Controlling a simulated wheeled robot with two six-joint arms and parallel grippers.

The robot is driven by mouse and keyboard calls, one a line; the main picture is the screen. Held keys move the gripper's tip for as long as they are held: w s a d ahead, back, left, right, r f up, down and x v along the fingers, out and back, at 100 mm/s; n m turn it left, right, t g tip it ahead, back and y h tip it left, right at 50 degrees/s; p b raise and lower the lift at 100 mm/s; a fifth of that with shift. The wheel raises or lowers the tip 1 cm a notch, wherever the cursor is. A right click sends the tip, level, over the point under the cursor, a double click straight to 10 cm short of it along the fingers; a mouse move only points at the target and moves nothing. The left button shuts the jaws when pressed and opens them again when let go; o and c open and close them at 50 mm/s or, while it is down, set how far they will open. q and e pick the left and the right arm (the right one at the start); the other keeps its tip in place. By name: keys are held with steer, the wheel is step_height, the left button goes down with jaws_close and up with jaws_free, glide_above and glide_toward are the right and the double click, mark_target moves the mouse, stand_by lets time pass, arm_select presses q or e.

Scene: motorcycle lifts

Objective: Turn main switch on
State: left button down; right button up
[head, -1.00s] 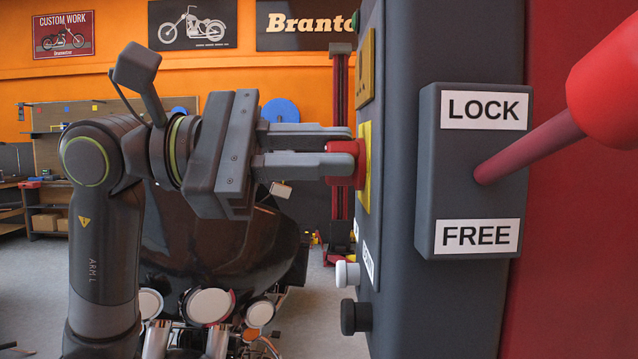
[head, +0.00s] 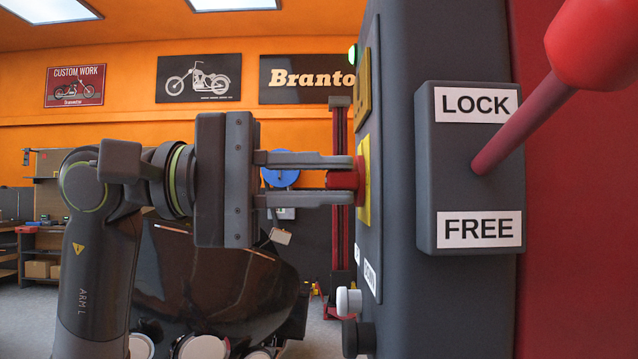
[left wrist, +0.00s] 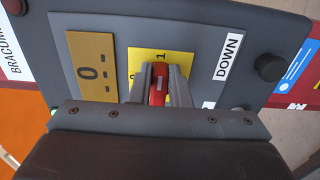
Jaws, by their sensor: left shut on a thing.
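The red main switch knob (head: 344,180) sits on a yellow plate (head: 364,185) on the side of the dark grey control box (head: 390,270). My left gripper (head: 350,176) is shut on the knob, one finger above it and one below. In the left wrist view the knob (left wrist: 157,86) stands between the fingers, over the yellow plate (left wrist: 138,60) with a "1" mark in sight. The fingers hide part of the plate. A green lamp (head: 353,54) glows at the top of the box. My right gripper is not in view.
A lever with a red ball (head: 595,42) juts from the LOCK/FREE block (head: 468,165) on the near face. White (head: 348,301) and black (head: 358,337) buttons stick out below the switch. A dark motorcycle (head: 215,290) stands behind my arm.

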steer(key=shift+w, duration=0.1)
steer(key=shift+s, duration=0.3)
arm_select(q)
steer(key=c, duration=1.4)
jaws_free()
steer(key=shift+o, duration=0.2)
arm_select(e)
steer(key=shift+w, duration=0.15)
arm_select(q)
steer(key=a+b, duration=0.2)
steer(key=a, duration=1.5)
steer(key=shift+a, duration=0.25)
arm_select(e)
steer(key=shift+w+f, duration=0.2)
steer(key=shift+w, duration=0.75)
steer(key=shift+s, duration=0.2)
